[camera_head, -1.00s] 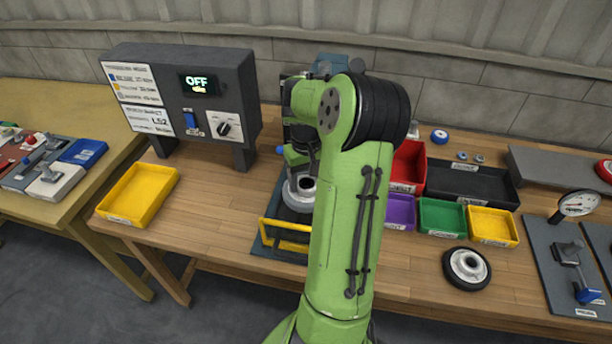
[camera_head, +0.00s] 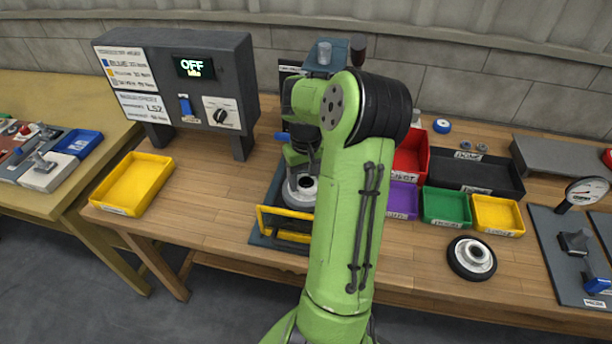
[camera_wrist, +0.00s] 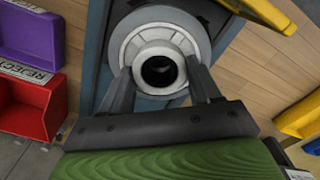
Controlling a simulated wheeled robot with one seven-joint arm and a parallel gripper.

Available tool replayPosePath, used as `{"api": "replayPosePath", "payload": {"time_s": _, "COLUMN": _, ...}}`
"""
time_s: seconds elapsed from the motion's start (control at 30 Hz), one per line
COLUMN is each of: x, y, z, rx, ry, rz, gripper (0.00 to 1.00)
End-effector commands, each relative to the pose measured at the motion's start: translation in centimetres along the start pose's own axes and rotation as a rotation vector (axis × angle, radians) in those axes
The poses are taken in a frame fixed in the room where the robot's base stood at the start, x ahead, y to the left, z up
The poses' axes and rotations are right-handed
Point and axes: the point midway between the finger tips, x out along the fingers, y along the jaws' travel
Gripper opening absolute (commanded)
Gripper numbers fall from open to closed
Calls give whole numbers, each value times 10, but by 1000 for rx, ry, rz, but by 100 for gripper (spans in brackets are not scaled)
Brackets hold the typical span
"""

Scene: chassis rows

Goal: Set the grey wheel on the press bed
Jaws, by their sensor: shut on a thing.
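The grey wheel (camera_wrist: 184,42), a pale disc with a raised hub and a dark centre hole, is between my gripper's fingers (camera_wrist: 159,68) in the wrist view. My gripper is shut on its hub. In the head view the wheel (camera_head: 297,194) is at the press, behind the yellow guard bar (camera_head: 284,216), partly hidden by my arm. The press base (camera_head: 262,234) is blue-grey. The wheel is over the bed area; I cannot tell whether it touches the bed.
Another wheel with a black tyre (camera_head: 471,258) lies on the bench at right. Red (camera_head: 411,153), purple (camera_head: 402,197), green (camera_head: 446,207) and yellow (camera_head: 497,215) bins stand right of the press. A control box (camera_head: 190,90) reading OFF and a yellow tray (camera_head: 133,184) are at left.

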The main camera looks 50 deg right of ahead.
Motion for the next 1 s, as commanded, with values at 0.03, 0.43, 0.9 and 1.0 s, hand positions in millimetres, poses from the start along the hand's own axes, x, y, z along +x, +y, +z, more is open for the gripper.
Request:
{"api": "replayPosePath", "payload": {"time_s": 0.03, "x": -1, "y": 0, "z": 0, "rx": 0, "ry": 2, "rz": 1, "gripper": 16}}
{"api": "replayPosePath", "payload": {"time_s": 0.43, "x": 4, "y": 1, "z": 0, "rx": 1, "ry": 1, "rz": 2, "gripper": 16}}
{"api": "replayPosePath", "payload": {"time_s": 0.9, "x": 6, "y": 1, "z": 0, "rx": 0, "ry": 2, "rz": 1, "gripper": 16}}
{"api": "replayPosePath", "payload": {"time_s": 1.0, "x": 8, "y": 1, "z": 0, "rx": 0, "ry": 2, "rz": 1, "gripper": 16}}
